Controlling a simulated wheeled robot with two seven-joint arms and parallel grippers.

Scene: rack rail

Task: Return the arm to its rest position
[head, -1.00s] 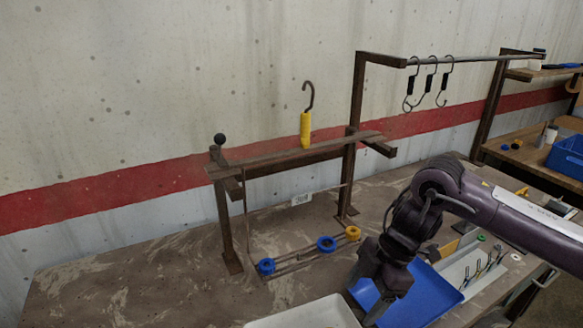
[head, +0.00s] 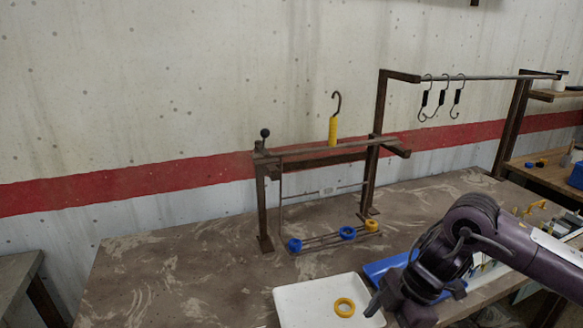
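My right arm comes in from the right, and its gripper (head: 388,306) is low at the bottom of the head view, beside the right edge of the white tray (head: 293,299). Its fingers are dark and partly cut off, so I cannot tell whether they are open or shut. My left gripper is not in view. A yellow ring (head: 344,307) lies in the white tray. Part of the blue tray (head: 383,268) shows behind my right arm.
A brown rack (head: 325,156) stands on the table with a yellow-handled hook (head: 333,130) upright on its top. Two blue rings (head: 347,233) and a yellow ring (head: 371,226) sit on its low rails. Black-gripped hooks (head: 441,98) hang from the rail (head: 486,77). The table's left part is clear.

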